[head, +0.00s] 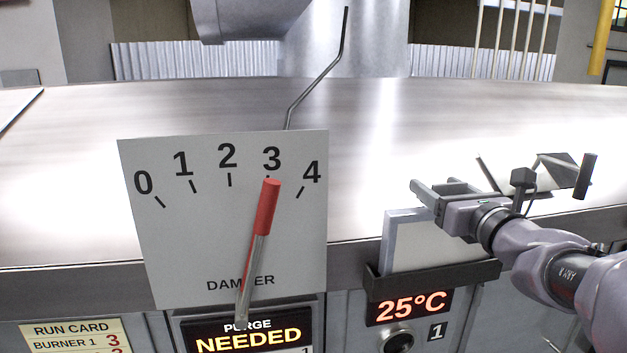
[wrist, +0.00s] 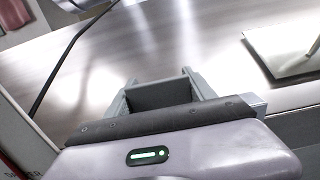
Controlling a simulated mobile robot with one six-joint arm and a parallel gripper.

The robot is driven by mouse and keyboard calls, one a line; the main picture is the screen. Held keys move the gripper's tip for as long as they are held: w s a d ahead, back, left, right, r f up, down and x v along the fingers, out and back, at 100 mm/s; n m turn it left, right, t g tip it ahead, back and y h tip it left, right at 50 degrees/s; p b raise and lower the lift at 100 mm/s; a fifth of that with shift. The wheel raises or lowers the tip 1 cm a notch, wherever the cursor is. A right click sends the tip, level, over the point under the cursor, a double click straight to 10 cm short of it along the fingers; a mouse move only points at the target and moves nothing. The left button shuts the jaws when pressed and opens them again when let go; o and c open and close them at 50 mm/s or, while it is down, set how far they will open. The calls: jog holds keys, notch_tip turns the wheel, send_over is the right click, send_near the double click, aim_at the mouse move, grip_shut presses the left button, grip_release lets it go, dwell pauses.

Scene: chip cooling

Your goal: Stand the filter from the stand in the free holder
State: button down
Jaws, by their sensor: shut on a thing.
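The filter (head: 403,235) is a pale flat panel with a grey frame, upright at the front edge of the metal top. Its lower edge is behind the front lip of a dark holder (head: 435,282) above the 25°C display. My gripper (head: 430,190) is at the filter's top edge, shut on it. In the wrist view my gripper (wrist: 160,92) has a grey piece between its fingers; most of the filter is hidden there. I cannot tell whether the filter's lower edge is fully seated in the holder.
A white damper plate (head: 220,230) with a red-handled lever (head: 265,210) at 3 stands left of the holder. A bent metal rod (head: 318,75) rises behind it. A pale flat piece with dark-handled parts (head: 550,175) lies behind my arm. The metal top (head: 190,110) is mostly clear.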

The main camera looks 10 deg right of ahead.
jog(key=shift+f+b, duration=1.2)
jog(key=shift+f, duration=0.1)
jog(key=shift+c, duration=1.2)
grip_release()
jog(key=shift+f, duration=0.15)
